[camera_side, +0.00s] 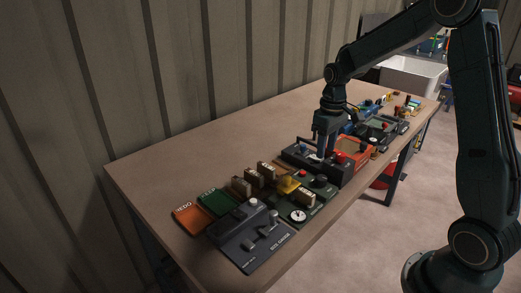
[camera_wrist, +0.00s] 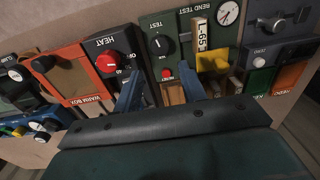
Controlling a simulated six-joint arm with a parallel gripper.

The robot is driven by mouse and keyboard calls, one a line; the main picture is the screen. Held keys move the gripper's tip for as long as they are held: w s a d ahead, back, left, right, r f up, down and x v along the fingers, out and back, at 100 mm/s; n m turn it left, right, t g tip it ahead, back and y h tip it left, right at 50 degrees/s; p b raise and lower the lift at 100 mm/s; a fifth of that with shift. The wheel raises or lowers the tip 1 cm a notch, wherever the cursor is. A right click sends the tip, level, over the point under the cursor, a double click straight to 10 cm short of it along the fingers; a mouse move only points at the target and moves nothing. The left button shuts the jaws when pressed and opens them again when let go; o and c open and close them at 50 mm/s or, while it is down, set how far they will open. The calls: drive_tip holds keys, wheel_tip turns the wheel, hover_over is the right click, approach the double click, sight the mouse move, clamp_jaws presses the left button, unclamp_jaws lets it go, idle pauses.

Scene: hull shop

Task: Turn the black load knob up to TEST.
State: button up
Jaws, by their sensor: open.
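The black knob (camera_wrist: 159,43) sits on a dark green panel (camera_wrist: 150,24) marked TEST in the wrist view, its white pointer line visible. It also shows as a small dark knob (camera_side: 320,181) in the side view. My gripper (camera_wrist: 160,76) is open and empty, its two blue-grey fingers spread below the knob in the picture and not around it. In the side view my gripper (camera_side: 320,152) points down over the neighbouring black heater panel (camera_side: 328,172). The exact height of the fingertips above the panels is hard to tell.
A red button (camera_wrist: 167,74) marked RESET lies between my fingers in the picture. The red HEAT knob (camera_wrist: 109,63) is to the left. A white dial (camera_wrist: 228,13) and an L-65 tag (camera_wrist: 202,34) stand to the right. Several other panels crowd the wooden bench (camera_side: 150,168).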

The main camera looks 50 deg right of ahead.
sight(321, 177)
wheel_tip(321, 177, down, 10)
drive_tip(key=shift+a+r, duration=0.1)
idle(0.4)
drive_tip(key=c, duration=0.7)
idle(0.9)
drive_tip(key=o, duration=0.7)
drive_tip(key=shift+r, duration=0.1)
